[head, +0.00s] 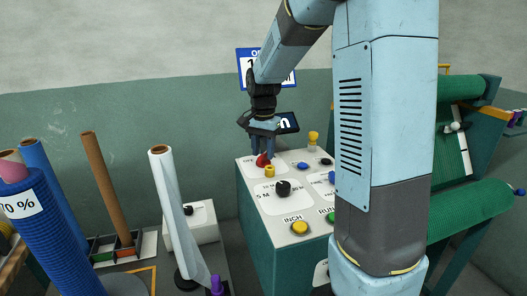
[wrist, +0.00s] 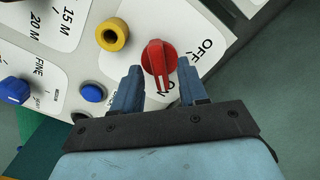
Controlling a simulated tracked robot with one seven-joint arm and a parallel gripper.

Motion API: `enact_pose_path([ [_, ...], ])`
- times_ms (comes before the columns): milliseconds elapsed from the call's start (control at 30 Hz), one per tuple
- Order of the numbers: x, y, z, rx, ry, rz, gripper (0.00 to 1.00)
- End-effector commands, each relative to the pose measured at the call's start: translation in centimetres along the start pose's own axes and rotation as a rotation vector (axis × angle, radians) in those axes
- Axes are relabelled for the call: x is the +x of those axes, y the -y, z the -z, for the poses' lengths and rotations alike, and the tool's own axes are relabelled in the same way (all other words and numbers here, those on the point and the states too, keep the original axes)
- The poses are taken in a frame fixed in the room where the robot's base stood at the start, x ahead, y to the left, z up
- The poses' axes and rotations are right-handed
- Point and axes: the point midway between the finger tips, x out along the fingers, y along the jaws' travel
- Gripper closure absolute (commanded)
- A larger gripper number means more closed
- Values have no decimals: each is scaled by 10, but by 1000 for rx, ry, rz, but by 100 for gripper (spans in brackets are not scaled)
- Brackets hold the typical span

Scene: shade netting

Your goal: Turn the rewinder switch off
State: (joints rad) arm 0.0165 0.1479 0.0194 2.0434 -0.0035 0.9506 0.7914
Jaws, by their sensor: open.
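The rewinder switch is a red rotary knob (wrist: 158,58) on a white panel; it also shows in the head view (head: 263,160). OFF is printed to its right and ON by its lower end in the wrist view. Its raised grip runs roughly up and down in that view, with the lower end near ON. My gripper (wrist: 159,68) is open, one finger on each side of the knob; I cannot tell whether either finger touches it. In the head view my gripper (head: 262,148) points down over the knob at the panel's far left corner.
A yellow knob (wrist: 112,34) and a blue button (wrist: 92,93) sit close by the switch. The control box (head: 258,215) also carries a black knob (head: 283,188) and a yellow INCH button (head: 299,228). Rolls (head: 178,215) stand at left; green netting rollers (head: 470,210) at right.

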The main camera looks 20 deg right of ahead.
Motion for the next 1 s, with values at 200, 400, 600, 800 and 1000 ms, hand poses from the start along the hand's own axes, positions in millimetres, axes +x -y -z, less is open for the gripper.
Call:
enact_pose_path([
  [200,6,0,0,0,0,0,57],
  [400,6,0,0,0,0,0,59],
  [600,6,0,0,-1,0,0,78],
  [800,6,0,0,-1,0,0,98],
  [1000,6,1,-1,-1,-1,1,100],
])
